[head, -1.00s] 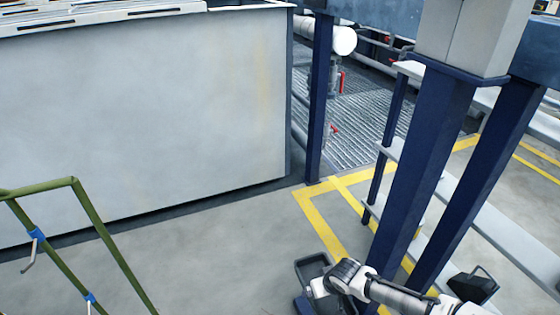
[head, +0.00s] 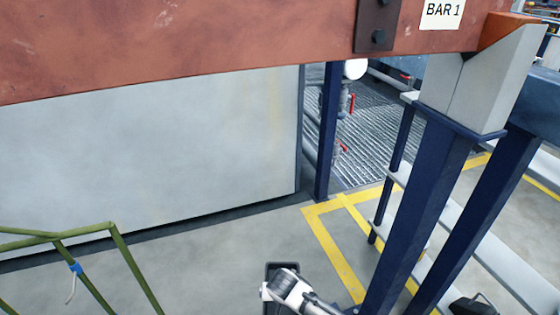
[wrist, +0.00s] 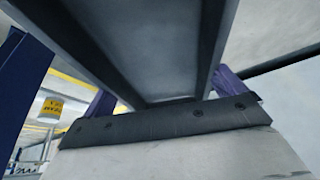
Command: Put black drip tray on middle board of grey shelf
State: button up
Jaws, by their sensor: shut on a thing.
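The black drip tray (head: 271,269) is at the bottom middle of the head view. My gripper (head: 281,282) is shut on it and holds it over the floor; the head view's lower edge cuts the tray off. In the wrist view the dark tray (wrist: 150,45) fills the upper middle. The grey shelf stands at the right behind thick blue posts. Its middle board (head: 485,238) is partly hidden by those posts, and the part I see is bare. The tray is left of the shelf and apart from it.
Thick blue posts (head: 415,215) with a grey cradle stand between tray and shelf. A red-brown beam (head: 200,45) labelled BAR 1 crosses the top. A pale tank (head: 150,150) stands behind, a green frame (head: 120,255) at left. The floor (head: 200,260) between is clear.

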jog(key=w+p+v, duration=0.1)
jog(key=p+v, duration=0.7)
jog(key=p, duration=0.5)
jog(key=shift+w+a+r, duration=0.25)
jog(key=shift+a+r, duration=0.1)
jog(key=shift+r, duration=0.35)
jog(key=shift+f, duration=0.1)
